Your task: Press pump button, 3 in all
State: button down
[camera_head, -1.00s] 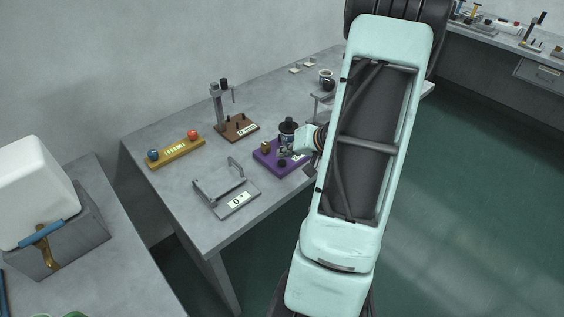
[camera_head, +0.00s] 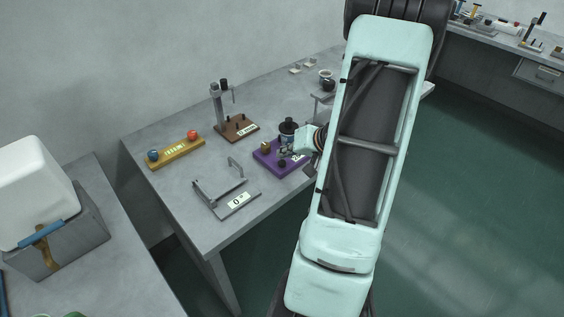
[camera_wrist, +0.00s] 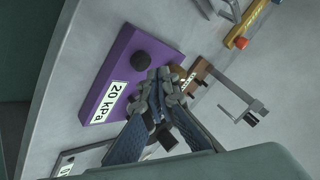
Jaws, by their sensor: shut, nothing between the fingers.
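The purple pump block (camera_head: 261,157) sits on the grey table, left of my arm. It carries a black knob (camera_head: 282,163) and a brass knob (camera_head: 265,147). In the wrist view, the purple block (camera_wrist: 122,48) shows its black knob (camera_wrist: 140,61) and a label (camera_wrist: 110,102) reading 20 kPa. My gripper (camera_head: 285,152) is low over the block, between the two knobs in the head view. In the wrist view, my gripper (camera_wrist: 166,78) is shut and empty, its tips right of the black knob. The tips hide part of the brass knob; contact cannot be told.
A grey frame with a 0 label (camera_head: 238,200) stands in front. A brown stand (camera_head: 240,130) is behind, left of it a yellow block (camera_head: 175,150) with a blue and a red ball. A dark cup (camera_head: 326,83) stands farther back. The table's left front is clear.

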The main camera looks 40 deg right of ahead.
aim_at(284, 163)
jog(key=shift+f+b, duration=0.95)
jog(key=shift+b, duration=0.9)
dwell(0.6)
jog(key=shift+r, duration=0.95)
jog(key=shift+r+p, duration=1.25)
jog(key=shift+r, duration=1.25)
